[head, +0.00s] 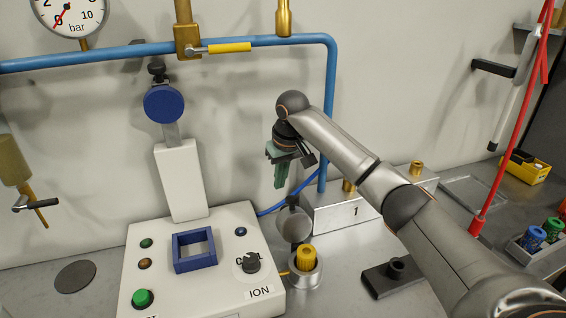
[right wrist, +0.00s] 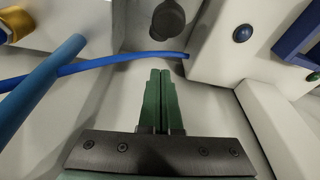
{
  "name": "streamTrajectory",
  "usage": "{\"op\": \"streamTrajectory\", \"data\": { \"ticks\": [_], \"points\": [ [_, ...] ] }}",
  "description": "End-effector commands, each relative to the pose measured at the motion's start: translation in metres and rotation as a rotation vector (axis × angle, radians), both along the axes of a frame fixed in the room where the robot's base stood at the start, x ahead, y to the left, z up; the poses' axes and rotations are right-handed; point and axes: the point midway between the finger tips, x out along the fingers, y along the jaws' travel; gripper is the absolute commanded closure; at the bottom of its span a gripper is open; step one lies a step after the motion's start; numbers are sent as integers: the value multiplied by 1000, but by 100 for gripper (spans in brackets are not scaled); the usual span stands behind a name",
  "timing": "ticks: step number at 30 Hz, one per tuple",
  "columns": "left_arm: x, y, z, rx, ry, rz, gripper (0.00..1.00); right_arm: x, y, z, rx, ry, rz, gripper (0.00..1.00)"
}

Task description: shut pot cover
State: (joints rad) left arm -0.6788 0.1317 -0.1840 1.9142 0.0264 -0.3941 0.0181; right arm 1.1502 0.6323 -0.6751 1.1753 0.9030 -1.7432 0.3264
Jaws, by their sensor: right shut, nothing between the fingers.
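The pot (head: 305,278) is a small round metal cup on the table, right of the white machine. A yellow ribbed piece (head: 306,257) stands in it and sticks up above the rim. The round grey pot cover (head: 293,226) stands up open behind the pot. A dark rounded part in the right wrist view (right wrist: 168,20) appears to belong to the cover. My right gripper (head: 279,184) hangs above and behind the cover, apart from it, green fingers pointing down. In the right wrist view its fingers (right wrist: 160,75) are together and empty. My left gripper is not seen.
The white machine (head: 180,270) with a blue square frame (head: 194,250) and knobs stands left. A metal block marked 1 (head: 345,214) stands behind right. A blue pipe (head: 329,120) and blue cable (head: 290,200) run close behind my gripper. A dark block (head: 392,277) lies right.

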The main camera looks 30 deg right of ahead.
Motion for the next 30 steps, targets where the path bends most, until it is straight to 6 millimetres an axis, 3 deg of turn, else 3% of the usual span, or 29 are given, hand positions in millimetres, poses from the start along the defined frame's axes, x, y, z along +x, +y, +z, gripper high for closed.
{"op": "streamTrajectory", "data": {
  "ticks": [1, 12, 30],
  "points": [
    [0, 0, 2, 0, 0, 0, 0, 0, -1, -8, -2, 3, 0, 100],
    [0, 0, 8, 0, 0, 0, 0, -34, 2, -2, 0, 0, 0, 100],
    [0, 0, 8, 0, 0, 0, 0, -39, 2, -2, -1, -6, 0, 100]
  ]
}}
